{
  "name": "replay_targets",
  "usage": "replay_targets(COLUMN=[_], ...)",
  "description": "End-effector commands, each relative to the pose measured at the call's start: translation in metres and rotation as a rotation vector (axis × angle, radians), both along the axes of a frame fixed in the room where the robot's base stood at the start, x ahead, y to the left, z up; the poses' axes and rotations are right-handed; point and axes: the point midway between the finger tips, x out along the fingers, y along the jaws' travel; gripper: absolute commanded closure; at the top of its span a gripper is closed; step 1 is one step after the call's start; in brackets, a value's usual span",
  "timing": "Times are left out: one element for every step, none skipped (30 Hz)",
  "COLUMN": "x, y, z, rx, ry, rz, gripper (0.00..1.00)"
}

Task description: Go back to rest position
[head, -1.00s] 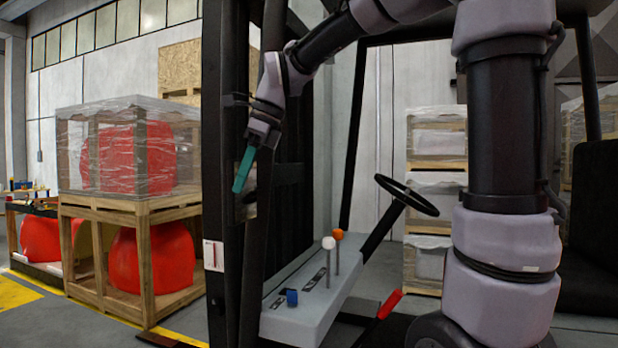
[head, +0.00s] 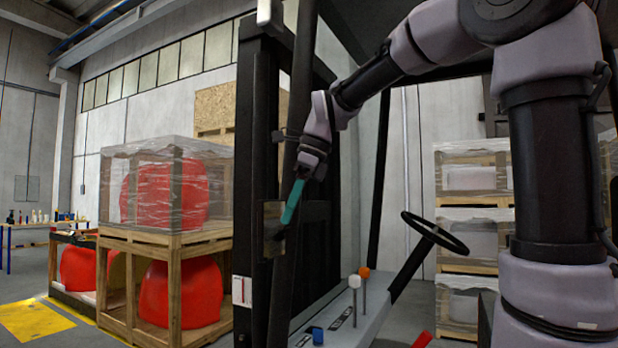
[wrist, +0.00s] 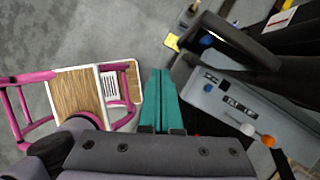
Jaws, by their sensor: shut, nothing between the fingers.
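My gripper (head: 292,202) has teal fingers and hangs at the end of my bent arm, in front of the dark mast in the head view. The fingers are shut together and empty, pointing down and slightly left. In the wrist view the gripper (wrist: 160,75) shows its teal fingers side by side, pointing toward the grey floor. The grey control panel (head: 345,318) with its orange, white and blue knobs lies below and right of it, apart from it. The panel (wrist: 235,105) also shows right of the fingers in the wrist view.
A dark mast (head: 258,130) stands close behind the gripper. A steering wheel (head: 435,232) is to the right. Wooden crates (head: 165,245) with red nosecones (head: 182,293) stand left. In the wrist view, a pink-framed wooden item (wrist: 75,88) stands left of the fingers. Open floor shows between.

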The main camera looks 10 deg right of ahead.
Motion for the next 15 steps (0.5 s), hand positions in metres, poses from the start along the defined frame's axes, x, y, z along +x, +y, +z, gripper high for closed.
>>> replay_targets(x=[-0.002,-0.003,-0.004,-0.006,-0.007,-0.009,-0.01,-0.011,-0.012,-0.013,-0.014,-0.015,-0.016,-0.016,-0.017], y=[-0.003,-0.005,-0.007,-0.009,-0.01,-0.013,-0.015,-0.016,-0.018,-0.019,-0.021,-0.022,-0.023,-0.023,-0.024], z=[0.009,0.014,0.021,0.027,0.032,0.039,0.044,0.049,0.055,0.059,0.062,0.066,0.069,0.071,0.073], rx=[0.001,0.001,0.001,0.001,0.001,0.001,0.0,0.001,0.001,0.001,0.0,0.0,0.0,0.0,0.0], ry=[-0.001,-0.001,-0.001,-0.001,-0.001,-0.001,-0.001,-0.001,0.001,0.0,0.0,0.0,0.001,0.002,0.002], rz=[-0.003,-0.001,0.0,-0.001,-0.001,-0.001,0.0,-0.001,-0.002,-0.001,-0.001,0.0,-0.001,0.0,0.0], gripper=[1.0,1.0,1.0,1.0,1.0,1.0,1.0,1.0,1.0,1.0,1.0,1.0,1.0,1.0,1.0])
